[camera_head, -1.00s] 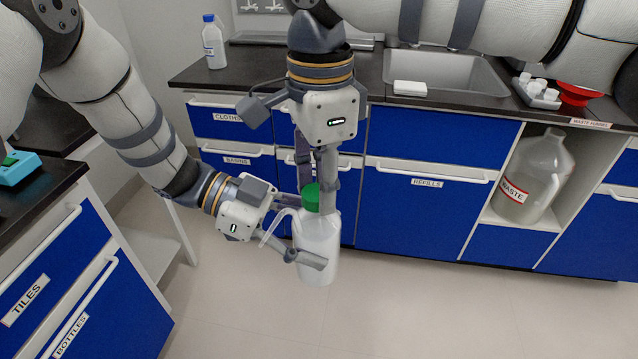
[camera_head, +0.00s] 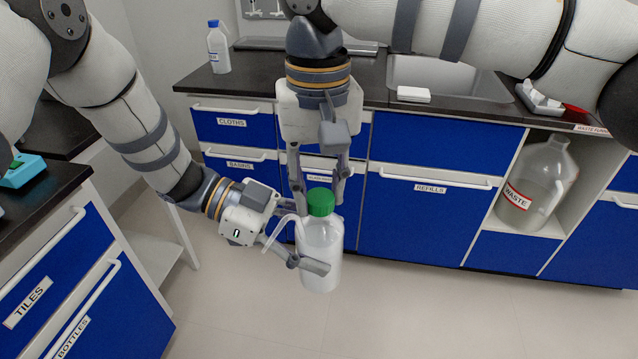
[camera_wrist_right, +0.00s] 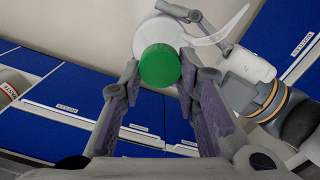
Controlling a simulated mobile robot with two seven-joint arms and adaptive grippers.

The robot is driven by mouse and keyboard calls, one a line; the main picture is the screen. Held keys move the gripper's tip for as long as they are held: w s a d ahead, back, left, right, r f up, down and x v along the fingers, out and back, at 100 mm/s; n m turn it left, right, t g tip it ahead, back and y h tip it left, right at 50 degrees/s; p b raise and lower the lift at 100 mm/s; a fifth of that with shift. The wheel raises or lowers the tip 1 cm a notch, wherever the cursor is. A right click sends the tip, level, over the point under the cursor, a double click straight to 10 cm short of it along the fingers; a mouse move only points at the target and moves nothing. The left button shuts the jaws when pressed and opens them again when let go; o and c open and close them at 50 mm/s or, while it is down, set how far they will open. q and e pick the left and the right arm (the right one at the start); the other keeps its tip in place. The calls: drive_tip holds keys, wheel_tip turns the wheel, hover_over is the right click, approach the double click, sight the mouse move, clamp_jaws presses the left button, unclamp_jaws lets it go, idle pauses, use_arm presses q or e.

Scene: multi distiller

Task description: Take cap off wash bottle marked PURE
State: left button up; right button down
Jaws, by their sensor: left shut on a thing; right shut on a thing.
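A white translucent wash bottle (camera_head: 322,250) with a pale bent spout (camera_head: 283,233) is held upright above the floor in the head view. My left gripper (camera_head: 310,246) is shut around its body from the left; the far finger is mostly hidden. A green cap (camera_head: 320,202) sits at the bottle's top. My right gripper (camera_head: 319,196) comes down from above, shut on the cap. In the right wrist view the cap (camera_wrist_right: 159,66) lies between the right fingertips, with the bottle (camera_wrist_right: 158,36) behind it. No PURE mark is visible on the bottle.
A blue-capped bottle (camera_head: 218,48) stands on the back counter (camera_head: 270,72). A sink (camera_head: 450,78) and a white block (camera_head: 413,94) are to its right. A WASTE jug (camera_head: 537,185) sits in an open cabinet. Blue drawers flank the clear floor (camera_head: 420,310).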

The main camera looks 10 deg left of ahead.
drive_tip(key=shift+r, duration=0.1)
drive_tip(key=shift+r, duration=1)
drive_tip(key=shift+r, duration=0.1)
